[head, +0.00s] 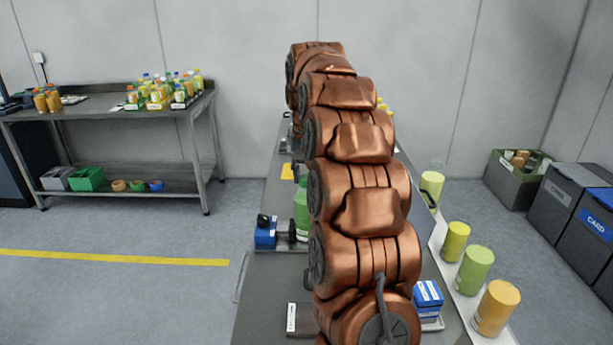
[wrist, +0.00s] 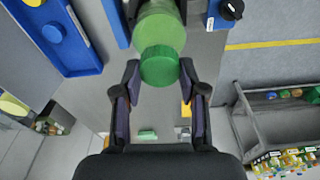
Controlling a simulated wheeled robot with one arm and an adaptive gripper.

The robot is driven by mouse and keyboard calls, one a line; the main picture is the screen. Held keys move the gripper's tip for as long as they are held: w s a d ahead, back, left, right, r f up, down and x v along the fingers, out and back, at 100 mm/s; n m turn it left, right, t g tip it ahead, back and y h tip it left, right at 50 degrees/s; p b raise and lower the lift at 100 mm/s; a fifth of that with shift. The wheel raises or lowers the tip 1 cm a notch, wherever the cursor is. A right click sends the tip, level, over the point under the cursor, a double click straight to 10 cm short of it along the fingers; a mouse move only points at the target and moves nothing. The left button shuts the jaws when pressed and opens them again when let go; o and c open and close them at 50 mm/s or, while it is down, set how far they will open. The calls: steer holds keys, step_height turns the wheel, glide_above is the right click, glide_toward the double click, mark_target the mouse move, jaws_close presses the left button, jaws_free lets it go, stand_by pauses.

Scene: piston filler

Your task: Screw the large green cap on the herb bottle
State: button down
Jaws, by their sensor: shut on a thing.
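In the wrist view my gripper (wrist: 160,72) has its two dark fingers on either side of the large green cap (wrist: 159,67) and is shut on it. The cap lines up with the mouth end of a green bottle (wrist: 157,30), which extends past the top edge of the picture. I cannot tell whether the cap is seated or just above the neck. In the head view a green bottle (head: 301,208) shows at the left edge of my copper arm, partly hidden by it. My gripper is hidden there.
A blue device with a black knob (head: 267,232) stands left of the bottle. Yellow and green jars (head: 473,270) line the right side, near a blue-and-white box (head: 428,297). A blue tray (wrist: 60,35) shows in the wrist view. A side table (head: 110,110) holds bottles.

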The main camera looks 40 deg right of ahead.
steer(key=m+b, duration=0.1)
steer(key=m, duration=0.2)
steer(key=shift+f, duration=0.15)
steer(key=m+b, duration=0.1)
steer(key=m, duration=0.3)
steer(key=shift+g+h+b, duration=0.3)
steer(key=shift+b, duration=0.1)
steer(key=c, duration=0.6)
jaws_free()
steer(key=shift+o, duration=0.2)
